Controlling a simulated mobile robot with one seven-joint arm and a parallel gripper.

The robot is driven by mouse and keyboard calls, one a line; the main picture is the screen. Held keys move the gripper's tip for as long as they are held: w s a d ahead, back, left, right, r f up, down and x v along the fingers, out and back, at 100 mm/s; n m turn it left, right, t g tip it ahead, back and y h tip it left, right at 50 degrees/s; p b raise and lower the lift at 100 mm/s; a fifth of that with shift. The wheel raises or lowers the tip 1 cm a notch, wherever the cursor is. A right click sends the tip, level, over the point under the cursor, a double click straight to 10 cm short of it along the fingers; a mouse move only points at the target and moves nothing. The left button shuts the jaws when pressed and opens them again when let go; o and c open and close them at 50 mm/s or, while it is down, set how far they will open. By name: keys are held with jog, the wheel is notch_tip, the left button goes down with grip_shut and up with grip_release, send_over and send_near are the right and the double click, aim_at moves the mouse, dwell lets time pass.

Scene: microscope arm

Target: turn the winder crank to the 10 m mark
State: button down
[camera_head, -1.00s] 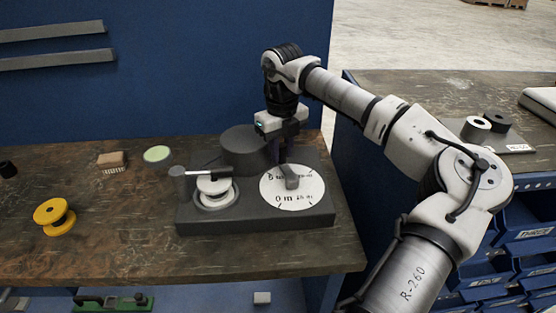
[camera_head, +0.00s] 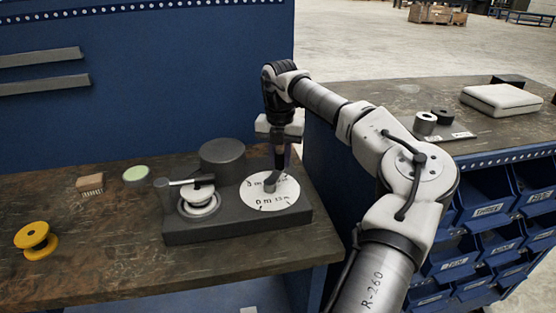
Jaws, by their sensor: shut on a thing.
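The winder is a dark grey base (camera_head: 235,229) on the wooden bench, with a white marked dial (camera_head: 262,201) at its right. "0 m" and "2.5 m" read along the dial's front; the marks at its back are partly hidden and too small to read. A short grey crank (camera_head: 270,186) stands over the dial. My gripper (camera_head: 279,168) points down at the crank from above and is shut on it. The crank's upper end is hidden by the fingers.
On the winder's left are a white spool (camera_head: 199,202) and a post with a dark bar (camera_head: 165,193). A grey drum (camera_head: 222,158) stands behind. A yellow spool (camera_head: 35,240), a brush (camera_head: 90,183) and a green disc (camera_head: 136,173) lie left. Blue bins (camera_head: 488,210) hang at right.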

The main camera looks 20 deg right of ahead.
jog(key=shift+s+d+m, duration=0.25)
jog(key=shift+s+m, duration=0.05)
jog(key=shift+m, duration=0.35)
jog(key=shift+s+d+m, duration=0.2)
jog(key=shift+s+m, duration=0.1)
jog(key=shift+m, duration=0.35)
jog(key=c, duration=1.2)
grip_release()
jog(key=shift+r+b, duration=0.1)
jog(key=shift+b, duration=0.2)
notch_tip(320, 180, up, 14)
jog(key=shift+b, duration=0.3)
jog(key=shift+f, duration=0.2)
